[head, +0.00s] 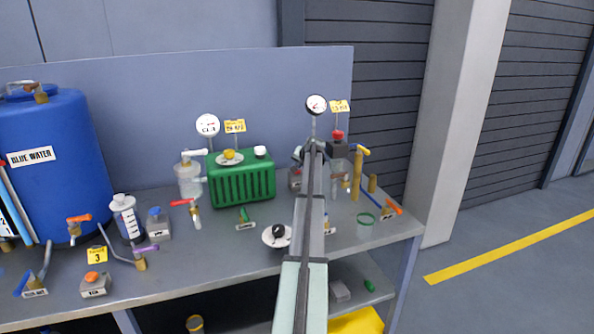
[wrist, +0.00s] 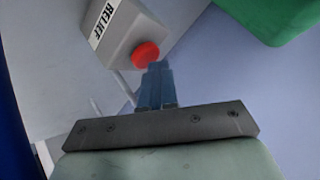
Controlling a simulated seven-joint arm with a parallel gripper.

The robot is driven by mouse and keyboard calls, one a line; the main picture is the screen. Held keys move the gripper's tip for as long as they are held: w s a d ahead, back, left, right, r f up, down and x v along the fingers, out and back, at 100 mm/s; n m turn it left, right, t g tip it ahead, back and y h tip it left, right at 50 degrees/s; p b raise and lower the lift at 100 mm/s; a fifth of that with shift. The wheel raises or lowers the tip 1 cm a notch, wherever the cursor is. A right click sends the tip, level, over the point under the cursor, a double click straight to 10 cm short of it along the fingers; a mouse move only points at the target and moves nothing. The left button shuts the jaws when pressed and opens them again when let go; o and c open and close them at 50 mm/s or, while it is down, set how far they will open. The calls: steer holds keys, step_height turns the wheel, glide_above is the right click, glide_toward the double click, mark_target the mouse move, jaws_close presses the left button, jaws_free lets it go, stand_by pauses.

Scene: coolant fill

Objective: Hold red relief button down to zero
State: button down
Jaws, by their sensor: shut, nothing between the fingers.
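The red relief button (wrist: 146,53) sits on a grey box labelled RELIEF (wrist: 125,32) in the wrist view. My gripper (wrist: 158,66) is shut and empty. Its fingertips are right at the lower right edge of the button; I cannot tell whether they touch or press it. In the head view my arm reaches over the bench and hides much of what lies behind it. A grey box (head: 295,180) shows partly beside the arm, probably the relief box. A round white gauge (head: 316,104) stands behind the arm's end; its reading is too small to tell.
A green finned block (head: 242,180) stands left of my arm, with a second gauge (head: 207,125) behind it. A red-capped post (head: 337,136) and an upright brass pipe (head: 357,175) stand close on the right. A blue tank (head: 50,190) is far left.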

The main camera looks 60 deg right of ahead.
steer(key=shift+r, duration=0.95)
steer(key=shift+r, duration=0.1)
steer(key=shift+r, duration=2.4)
